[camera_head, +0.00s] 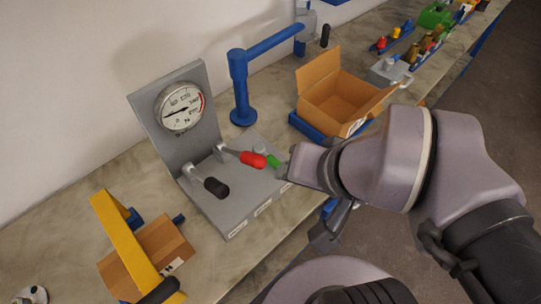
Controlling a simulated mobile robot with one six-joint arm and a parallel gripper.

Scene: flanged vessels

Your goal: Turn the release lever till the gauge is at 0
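The gauge (180,108) is a round white dial with a red band on its right side, set in a grey upright panel. Its dark needle seems to point left and slightly down; the figures are too small to read surely. On the grey base below, a lever with a red handle (252,159) slants to the right. A lever with a black handle (215,187) stands nearer the front left. A small green part (273,162) shows just right of the red handle, beside my gripper (284,171). The fingers are small and partly hidden, and contact is unclear. No lever label is readable.
A blue post with a horizontal arm (240,85) stands behind the levers. An open cardboard box (338,96) is at the back right. A yellow bar (128,240) and a closed carton (150,258) are at the front left. Small coloured parts lie at the far right.

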